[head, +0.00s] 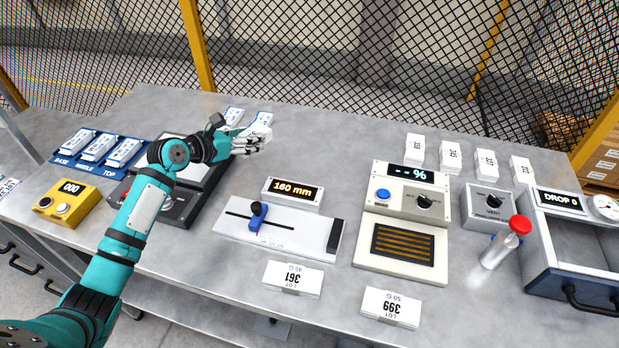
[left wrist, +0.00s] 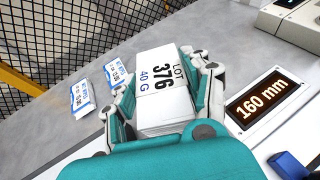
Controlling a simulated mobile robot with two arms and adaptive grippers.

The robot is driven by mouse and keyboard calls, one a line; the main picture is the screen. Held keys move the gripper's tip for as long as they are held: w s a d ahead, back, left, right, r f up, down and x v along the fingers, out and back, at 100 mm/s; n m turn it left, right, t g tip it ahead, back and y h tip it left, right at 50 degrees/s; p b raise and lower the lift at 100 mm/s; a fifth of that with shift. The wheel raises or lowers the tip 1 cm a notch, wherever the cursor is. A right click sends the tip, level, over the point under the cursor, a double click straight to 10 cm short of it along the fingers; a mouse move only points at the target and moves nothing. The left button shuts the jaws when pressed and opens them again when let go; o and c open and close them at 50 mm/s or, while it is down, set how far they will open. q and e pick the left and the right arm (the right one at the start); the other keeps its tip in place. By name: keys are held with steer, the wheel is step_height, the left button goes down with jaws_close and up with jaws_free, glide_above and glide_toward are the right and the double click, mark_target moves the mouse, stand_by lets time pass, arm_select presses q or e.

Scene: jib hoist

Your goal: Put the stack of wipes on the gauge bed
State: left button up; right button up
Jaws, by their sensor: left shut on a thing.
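My left gripper (head: 255,138) is shut on a white block labelled LOT 376, 40 G (left wrist: 160,85), its fingers on two opposite sides. The block shows plainly in the left wrist view; in the head view the gripper mostly hides it. Whether it is the stack of wipes, I cannot tell. The gauge bed (head: 310,238) is a flat white plate with a slot, a blue slider (head: 258,214) and a dark end stop. Its display (head: 292,192) reads 160 mm. The gripper is behind and left of the bed, apart from it. My right gripper is not in view.
Several white lot blocks stand at the back right, such as this one (head: 415,150); blocks 361 (head: 293,279) and 399 (head: 390,307) lie in front. A blue tray (head: 62,158), a yellow box (head: 66,205), a percent-readout device (head: 405,188) and a red-topped post (head: 505,245) stand around.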

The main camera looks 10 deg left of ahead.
arm_select(q)
glide_above(253, 174)
steer(key=f, duration=0.6)
steer(key=shift+a, duration=0.25)
steer(key=shift+f, duration=0.25)
steer(key=shift+d+f+b, duration=0.25)
steer(key=shift+f+b, duration=0.2)
steer(key=shift+f, duration=1.15)
steer(key=shift+a+f, duration=0.1)
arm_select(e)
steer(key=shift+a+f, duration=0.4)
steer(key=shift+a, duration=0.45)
arm_select(q)
steer(key=shift+f, duration=0.15)
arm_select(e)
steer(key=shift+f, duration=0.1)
